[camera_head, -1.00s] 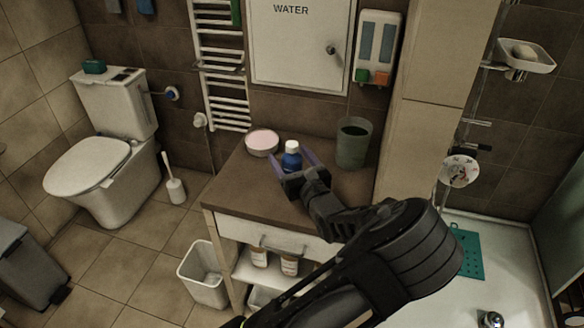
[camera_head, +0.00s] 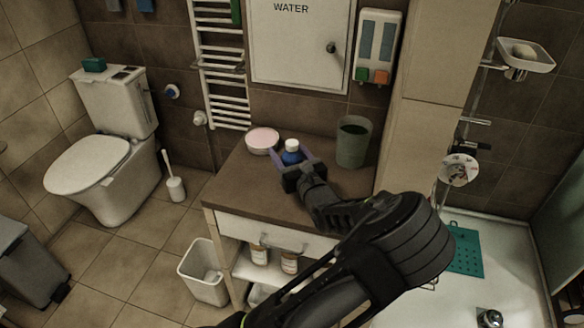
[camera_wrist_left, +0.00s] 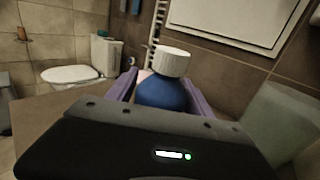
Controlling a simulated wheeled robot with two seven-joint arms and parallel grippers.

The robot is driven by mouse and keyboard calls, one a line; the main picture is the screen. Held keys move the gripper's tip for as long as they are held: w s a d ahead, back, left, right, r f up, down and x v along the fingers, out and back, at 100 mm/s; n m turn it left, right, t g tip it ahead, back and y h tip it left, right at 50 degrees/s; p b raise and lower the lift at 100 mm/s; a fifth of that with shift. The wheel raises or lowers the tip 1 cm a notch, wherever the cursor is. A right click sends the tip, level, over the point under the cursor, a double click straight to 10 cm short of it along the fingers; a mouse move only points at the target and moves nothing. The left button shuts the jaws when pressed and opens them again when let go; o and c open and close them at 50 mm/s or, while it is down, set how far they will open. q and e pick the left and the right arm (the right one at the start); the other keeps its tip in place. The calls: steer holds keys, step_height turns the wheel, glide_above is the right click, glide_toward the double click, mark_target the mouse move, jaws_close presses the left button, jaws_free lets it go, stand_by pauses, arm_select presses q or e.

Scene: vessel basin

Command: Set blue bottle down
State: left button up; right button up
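The blue bottle (camera_head: 291,157) with a white cap is upright at the brown countertop (camera_head: 255,196), between a pink-topped round dish and a green cup. My left gripper (camera_head: 290,152) has its purple fingers on both sides of the bottle and looks shut on it. In the left wrist view the bottle (camera_wrist_left: 160,95) fills the space between the finger ends. The bottle's base is hidden by the gripper, so I cannot tell whether it touches the counter. My right gripper is out of view.
The pink-topped dish (camera_head: 263,139) is close on the left and the green cup (camera_head: 353,146) on the right. A white cabinet (camera_head: 300,45) hangs on the wall behind. The counter's front left is clear. A white bin (camera_head: 203,275) stands on the floor.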

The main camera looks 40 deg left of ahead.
arm_select(q)
jaws_close()
stand_by(0.4)
step_height(320, 180, up, 10)
stand_by(0.6)
stand_by(0.5)
